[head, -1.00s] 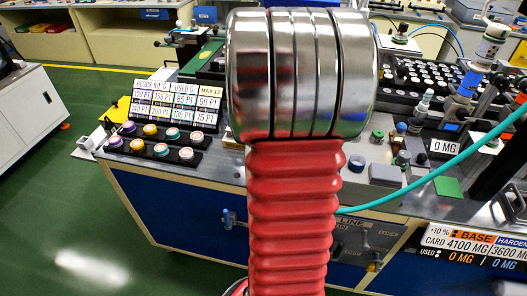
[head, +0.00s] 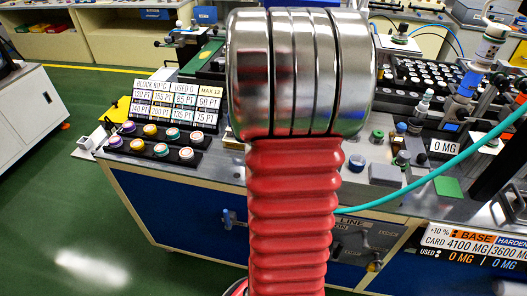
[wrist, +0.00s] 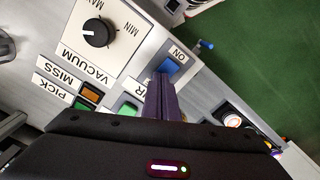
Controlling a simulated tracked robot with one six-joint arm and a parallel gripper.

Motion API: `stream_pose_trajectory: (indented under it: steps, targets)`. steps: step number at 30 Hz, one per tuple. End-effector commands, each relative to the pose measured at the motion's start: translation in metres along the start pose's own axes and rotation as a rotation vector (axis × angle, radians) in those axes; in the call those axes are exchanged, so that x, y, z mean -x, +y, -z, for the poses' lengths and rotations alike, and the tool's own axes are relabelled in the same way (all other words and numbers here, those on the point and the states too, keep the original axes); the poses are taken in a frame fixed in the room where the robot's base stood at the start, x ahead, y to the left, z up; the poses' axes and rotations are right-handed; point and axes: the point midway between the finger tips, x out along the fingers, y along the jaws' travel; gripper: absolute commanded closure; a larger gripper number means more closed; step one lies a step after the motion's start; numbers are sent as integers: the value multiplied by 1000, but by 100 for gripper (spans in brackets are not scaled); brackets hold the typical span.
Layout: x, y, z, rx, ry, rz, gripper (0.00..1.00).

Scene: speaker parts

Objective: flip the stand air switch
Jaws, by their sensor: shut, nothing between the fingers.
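In the wrist view, a blue switch (wrist: 168,66) sits on a pale grey panel (wrist: 205,80), beside a label reading ON. Another label just below it is partly hidden by my fingers, with only a final R readable. My gripper (wrist: 162,80) is shut and empty, its purple fingers together. Their tips overlap the lower edge of the blue switch in the picture; I cannot tell whether they touch it. In the head view my own arm fills the middle, and my gripper and the switch are not visible there.
A black VACUUM knob (wrist: 98,32) is left of the switch. An orange lamp (wrist: 91,91) and a green button (wrist: 128,108) lie lower left. A small blue-tipped lever (wrist: 205,44) sticks out at the panel's right edge. Open green floor lies beyond.

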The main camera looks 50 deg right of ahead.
Motion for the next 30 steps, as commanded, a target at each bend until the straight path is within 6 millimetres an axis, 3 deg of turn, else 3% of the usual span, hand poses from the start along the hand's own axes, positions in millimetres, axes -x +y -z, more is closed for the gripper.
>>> stream_pose_trajectory:
  steps: [30]
  targets:
    - [54, 0, 0, 0, 0, 0, 100]
